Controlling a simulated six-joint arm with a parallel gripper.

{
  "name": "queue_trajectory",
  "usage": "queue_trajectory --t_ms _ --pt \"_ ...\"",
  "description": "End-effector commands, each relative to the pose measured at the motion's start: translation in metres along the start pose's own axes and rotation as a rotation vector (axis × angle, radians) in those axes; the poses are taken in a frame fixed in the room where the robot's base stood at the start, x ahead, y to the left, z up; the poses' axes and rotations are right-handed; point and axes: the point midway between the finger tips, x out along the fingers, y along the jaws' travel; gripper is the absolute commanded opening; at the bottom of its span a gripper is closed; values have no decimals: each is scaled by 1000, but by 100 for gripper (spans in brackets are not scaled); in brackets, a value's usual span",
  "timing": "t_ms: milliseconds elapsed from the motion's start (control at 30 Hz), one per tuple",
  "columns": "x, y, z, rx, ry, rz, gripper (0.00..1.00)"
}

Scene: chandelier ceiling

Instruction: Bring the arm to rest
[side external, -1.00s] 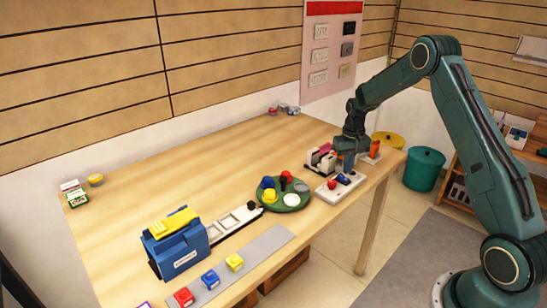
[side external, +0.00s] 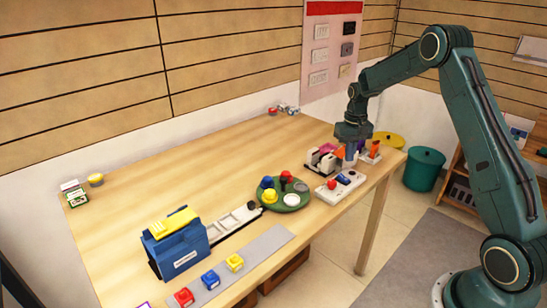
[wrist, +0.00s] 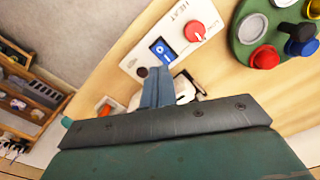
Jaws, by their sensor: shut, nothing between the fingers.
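My gripper (side external: 349,162) is shut and empty. It points down above the far right part of the table, close behind a white panel (side external: 340,186) with a red knob and a blue switch. The red knob (wrist: 195,31) is beside the switch. I cannot tell whether the fingertips touch anything.
A green round tray (side external: 286,202) with coloured knobs stands left of the panel. A white and dark holder (side external: 320,160) stands close to my gripper. A blue box (side external: 178,248) with a yellow top is at the front left.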

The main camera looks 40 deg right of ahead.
Motion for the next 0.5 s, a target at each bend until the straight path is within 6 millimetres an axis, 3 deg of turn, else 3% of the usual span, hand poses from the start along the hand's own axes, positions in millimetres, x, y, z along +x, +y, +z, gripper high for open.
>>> queue_trajectory --t_ms 300,500 --pt "-4 -2 1 -4 4 0 0" --pt "-26 -14 10 -27 27 -1 0"
